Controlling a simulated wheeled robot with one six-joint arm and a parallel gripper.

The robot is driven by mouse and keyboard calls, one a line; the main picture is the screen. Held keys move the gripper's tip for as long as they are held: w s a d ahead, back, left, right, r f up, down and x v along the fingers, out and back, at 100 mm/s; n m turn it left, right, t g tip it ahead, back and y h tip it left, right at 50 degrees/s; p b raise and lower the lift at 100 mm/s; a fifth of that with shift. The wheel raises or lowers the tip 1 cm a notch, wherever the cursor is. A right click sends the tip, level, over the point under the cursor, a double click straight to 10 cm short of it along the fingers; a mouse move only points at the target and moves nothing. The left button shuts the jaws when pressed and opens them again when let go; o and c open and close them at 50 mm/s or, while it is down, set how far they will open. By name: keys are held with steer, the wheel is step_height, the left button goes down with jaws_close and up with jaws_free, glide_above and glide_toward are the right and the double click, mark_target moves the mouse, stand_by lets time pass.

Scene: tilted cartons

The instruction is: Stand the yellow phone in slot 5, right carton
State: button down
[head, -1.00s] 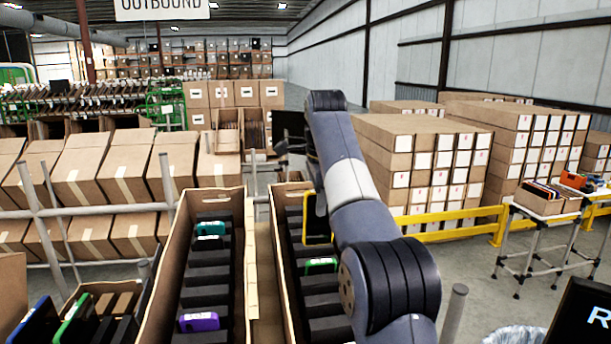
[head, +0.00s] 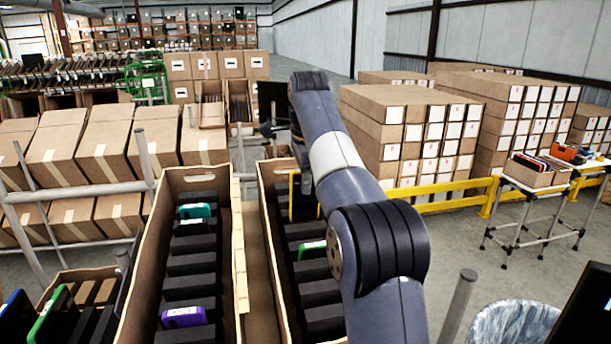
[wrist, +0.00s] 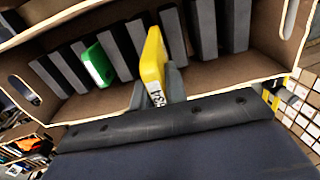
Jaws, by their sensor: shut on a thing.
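The yellow phone (wrist: 155,62) is between the two grey fingers of my gripper (wrist: 158,88) in the wrist view. It stands among the dark dividers of the right carton (wrist: 90,103); I cannot tell how deep its lower end reaches. In the head view the yellow phone (head: 293,196) shows as a thin yellow frame in the far half of the right carton (head: 263,187), partly covered by my arm. My gripper is hidden there. A green phone (head: 312,249) stands nearer in the same carton and also shows in the wrist view (wrist: 97,63).
The left carton (head: 208,174) holds a teal phone (head: 194,210) and a purple phone (head: 184,317). A small box with blue and green items (head: 50,315) stands at lower left. A yellow rail (head: 450,193) and stacked cartons (head: 440,130) lie beyond.

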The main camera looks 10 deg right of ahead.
mark_target(304, 216)
steer(key=shift+w+f+b, duration=0.25)
steer(key=shift+f+b, duration=0.3)
steer(key=shift+f, duration=0.9)
steer(key=shift+w+f+b, duration=0.25)
steer(key=shift+f+b, duration=0.3)
steer(key=shift+f, duration=0.95)
steer(key=shift+w+f+b, duration=0.25)
steer(key=shift+f+b, duration=0.3)
steer(key=shift+f, duration=0.9)
steer(key=shift+s+f+b, duration=0.15)
steer(key=shift+f+b, duration=0.15)
steer(key=shift+f, duration=0.65)
steer(key=c, duration=1.5)
jaws_free()
steer(key=shift+o, duration=0.3)
steer(key=shift+r, duration=0.2)
steer(key=shift+o, duration=0.5)
steer(key=r+p, duration=0.1)
steer(key=r, duration=0.3)
steer(key=s+r, duration=0.1)
steer(key=r, duration=0.3)
steer(key=s+r+p, duration=0.1)
steer(key=r, duration=0.3)
steer(key=shift+s+r+p, duration=0.1)
steer(key=shift+r+p, duration=0.1)
steer(key=shift+p, duration=0.1)
